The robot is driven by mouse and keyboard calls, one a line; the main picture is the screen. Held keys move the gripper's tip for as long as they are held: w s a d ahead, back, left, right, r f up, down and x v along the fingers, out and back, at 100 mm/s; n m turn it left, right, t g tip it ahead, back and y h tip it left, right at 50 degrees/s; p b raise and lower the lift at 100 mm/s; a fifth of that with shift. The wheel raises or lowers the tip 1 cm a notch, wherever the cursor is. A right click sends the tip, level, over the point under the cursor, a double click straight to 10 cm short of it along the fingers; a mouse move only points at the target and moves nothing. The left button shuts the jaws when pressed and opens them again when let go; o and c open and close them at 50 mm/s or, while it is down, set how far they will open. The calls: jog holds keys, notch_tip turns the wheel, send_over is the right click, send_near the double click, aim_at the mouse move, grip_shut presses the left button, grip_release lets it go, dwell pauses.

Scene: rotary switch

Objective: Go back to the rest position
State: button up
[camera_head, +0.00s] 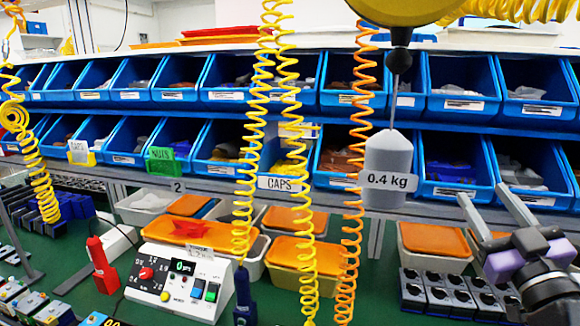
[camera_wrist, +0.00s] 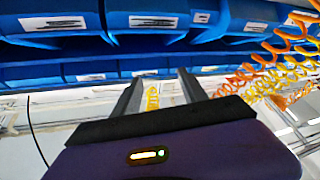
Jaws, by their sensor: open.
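My gripper (camera_head: 488,212) is at the right side of the head view, raised above the bench, with its two grey fingers apart and nothing between them. In the wrist view its fingers (camera_wrist: 160,92) point toward the blue bins and are also spread and empty. The rotary switch box, a white control box (camera_head: 180,280) with a red knob (camera_head: 146,273), a small display and coloured buttons, stands on the green bench at the lower left of the middle. My gripper is far to the right of it and touches nothing that I can see.
Two rows of blue bins (camera_head: 455,105) span the back. Yellow coiled hoses (camera_head: 250,150), an orange coiled hose (camera_head: 355,170) and a grey 0.4 kg weight (camera_head: 388,160) hang in front. Dark blocks (camera_head: 450,295) sit below my gripper. Orange-lidded boxes (camera_head: 290,252) line the bench's back.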

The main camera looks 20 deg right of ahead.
jog(key=s+a+f+g+y, duration=0.3)
jog(key=s+a+f, duration=1)
jog(key=s+f, duration=0.1)
jog(key=s+a+f+g+y, duration=0.3)
jog(key=s+a+f, duration=1)
jog(key=s+f, duration=0.2)
jog(key=shift+s+f, duration=0.2)
jog(key=shift+s, duration=0.65)
